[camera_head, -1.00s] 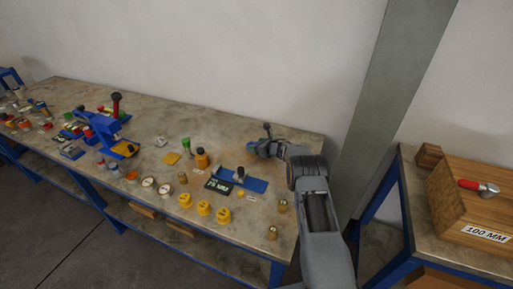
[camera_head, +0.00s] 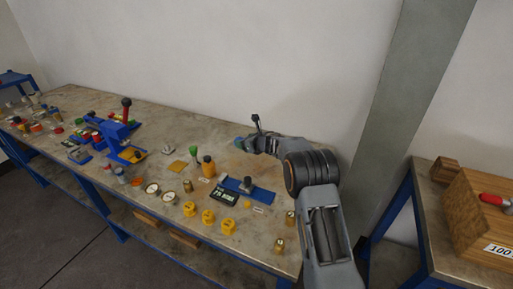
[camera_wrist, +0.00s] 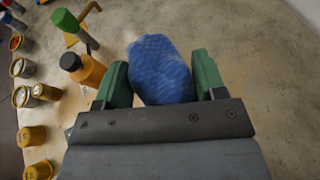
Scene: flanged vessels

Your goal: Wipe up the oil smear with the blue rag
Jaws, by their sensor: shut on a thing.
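The blue rag (camera_wrist: 160,70) is bunched between the two green fingers of my gripper (camera_wrist: 162,80) in the wrist view. The gripper is shut on it. In the head view my gripper (camera_head: 241,144) is over the back part of the bench, to the right of and behind the orange bottle. A faint brownish patch (camera_wrist: 236,72) shows on the bench top beside the rag; it may be the oil smear, its edges are unclear. I cannot tell whether the rag touches the bench, and the surface under it is hidden.
The orange bottle (camera_head: 208,167) and a green-topped item (camera_head: 194,152) stand close to the gripper's left. A blue plate (camera_head: 249,191), yellow caps (camera_head: 208,217) and gauges (camera_head: 152,188) lie nearer the front edge. The bench (camera_head: 285,152) is clear near the wall.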

